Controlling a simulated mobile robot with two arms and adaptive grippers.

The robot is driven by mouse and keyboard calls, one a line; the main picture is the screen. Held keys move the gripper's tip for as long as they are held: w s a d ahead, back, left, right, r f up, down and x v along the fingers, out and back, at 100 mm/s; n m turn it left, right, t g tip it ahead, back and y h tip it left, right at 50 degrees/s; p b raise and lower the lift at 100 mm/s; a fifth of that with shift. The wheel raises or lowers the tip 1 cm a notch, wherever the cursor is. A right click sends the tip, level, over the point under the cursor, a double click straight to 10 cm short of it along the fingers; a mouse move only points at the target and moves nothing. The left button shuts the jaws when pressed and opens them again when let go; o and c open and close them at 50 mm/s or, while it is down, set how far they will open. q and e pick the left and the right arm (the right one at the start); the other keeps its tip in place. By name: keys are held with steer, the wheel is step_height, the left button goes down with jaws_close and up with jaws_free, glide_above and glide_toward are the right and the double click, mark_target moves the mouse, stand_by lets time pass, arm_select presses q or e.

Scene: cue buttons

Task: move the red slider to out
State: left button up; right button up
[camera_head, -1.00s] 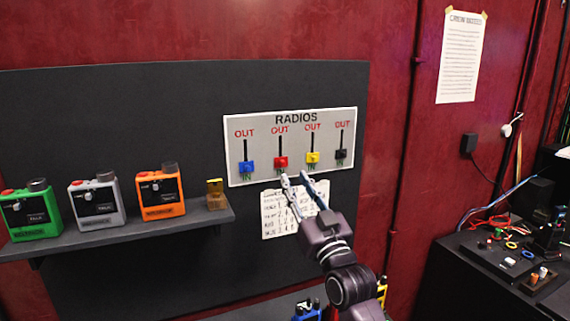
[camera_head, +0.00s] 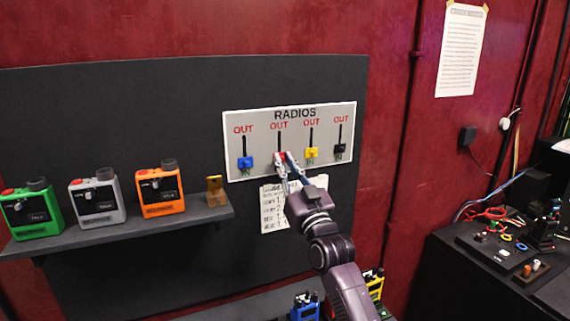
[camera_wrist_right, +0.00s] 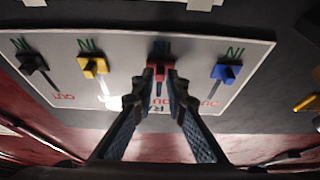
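The red slider (camera_head: 282,155) is at the lower, IN end of its slot on the grey RADIOS panel (camera_head: 240,123). Its OUT label is above it in the head view. My right gripper (camera_head: 288,157) is at the red slider, with a finger on each side, and looks shut on it. In the right wrist view the red slider (camera_wrist_right: 160,66) shows between the two fingertips (camera_wrist_right: 162,78), which partly cover it. My left gripper is not in view.
Blue (camera_head: 245,163), yellow (camera_head: 311,153) and black (camera_head: 340,148) sliders sit at their IN ends close by. A shelf (camera_head: 140,229) at left holds green, grey and orange radios. A paper list (camera_head: 272,210) hangs below the panel.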

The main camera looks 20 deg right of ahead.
jaws_close()
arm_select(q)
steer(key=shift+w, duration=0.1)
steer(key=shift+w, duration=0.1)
